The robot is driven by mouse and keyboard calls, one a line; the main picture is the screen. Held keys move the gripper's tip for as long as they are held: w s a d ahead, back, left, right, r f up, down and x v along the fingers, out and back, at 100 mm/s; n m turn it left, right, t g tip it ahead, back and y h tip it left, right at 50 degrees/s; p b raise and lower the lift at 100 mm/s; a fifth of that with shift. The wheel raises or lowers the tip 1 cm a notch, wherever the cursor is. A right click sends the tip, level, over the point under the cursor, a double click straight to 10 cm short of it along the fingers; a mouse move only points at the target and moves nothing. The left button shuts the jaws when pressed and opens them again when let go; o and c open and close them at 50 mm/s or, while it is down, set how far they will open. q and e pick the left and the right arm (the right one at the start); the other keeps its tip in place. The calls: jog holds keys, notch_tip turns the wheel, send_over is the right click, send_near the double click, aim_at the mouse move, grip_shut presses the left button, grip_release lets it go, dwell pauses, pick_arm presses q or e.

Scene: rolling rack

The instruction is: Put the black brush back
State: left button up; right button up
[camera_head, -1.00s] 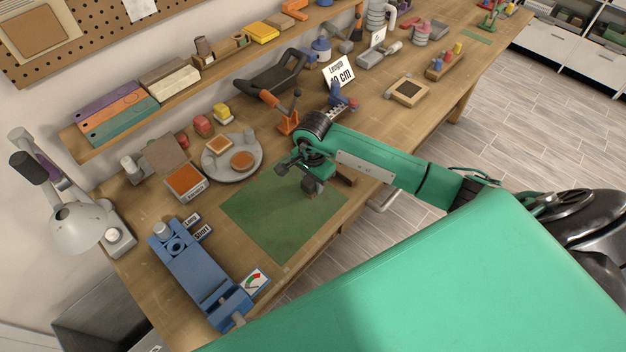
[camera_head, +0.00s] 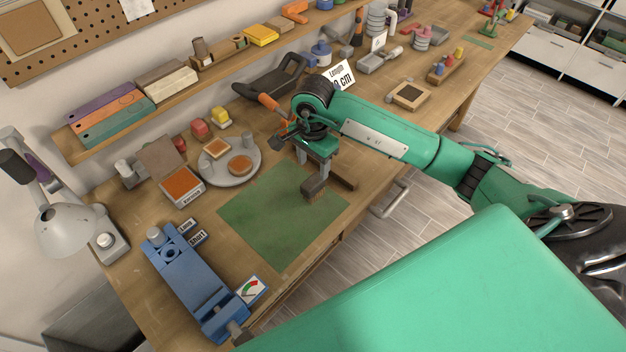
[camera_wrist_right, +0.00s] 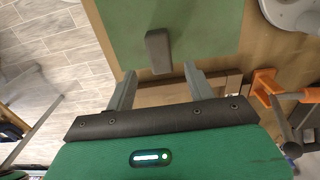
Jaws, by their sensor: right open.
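The black brush (camera_head: 314,187), a dark block with brown bristles below it, is on the green mat (camera_head: 262,215) near its right edge. In the right wrist view the brush (camera_wrist_right: 158,50) lies just beyond the fingertips, in line with the gap between them. My right gripper (camera_head: 312,166) is open and empty, with its fingers pointing down above and behind the brush. The spread fingers also show in the right wrist view (camera_wrist_right: 160,72). A dark wooden piece (camera_head: 342,180) lies beside the brush, partly hidden by the gripper. My left gripper is not in view.
A blue fixture (camera_head: 195,275) stands at the front left. A grey round plate (camera_head: 245,172) and an orange-filled box (camera_head: 184,184) are left of the gripper. An orange clamp-like stand (camera_wrist_right: 265,85) is close to the gripper. Most of the mat is clear.

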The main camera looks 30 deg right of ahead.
aim_at(313, 181)
jog(key=shift+r+b, duration=0.4)
jog(key=shift+r, duration=1.2)
